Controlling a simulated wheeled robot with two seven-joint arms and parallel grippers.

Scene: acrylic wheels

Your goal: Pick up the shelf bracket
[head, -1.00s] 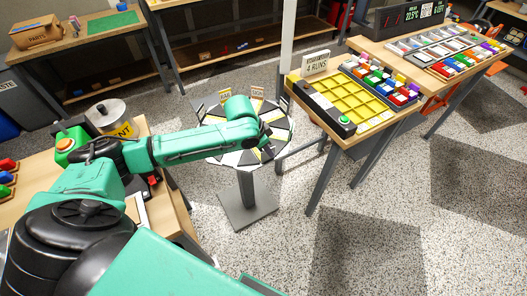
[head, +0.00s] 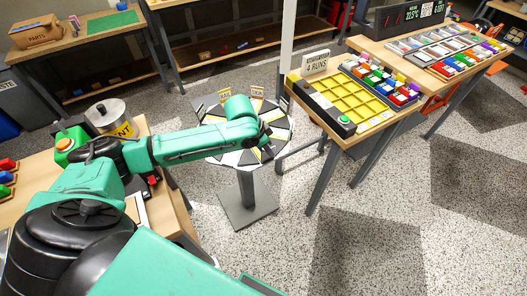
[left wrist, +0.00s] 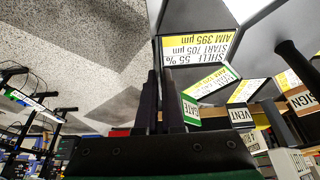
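A round wheel table (head: 215,140) with black, white and yellow sectors stands on a grey pedestal in the head view. My left gripper (head: 266,141) is at its right side, partly hidden by my arm. In the left wrist view my left gripper (left wrist: 160,72) shows two dark fingers close together with a narrow gap. A yellow and white label reading SHELF (left wrist: 200,48), upside down, is just beyond the fingertips. I cannot make out the shelf bracket itself or whether it is between the fingers. My right gripper is not in view.
Other labels, VENT (left wrist: 240,116), GATE (left wrist: 190,110) and SIGN (left wrist: 300,98), stand around the wheel, with a dark upright piece (left wrist: 296,62) at the right. A bench with a yellow compartment tray (head: 350,98) stands right of the wheel. The speckled floor in front is clear.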

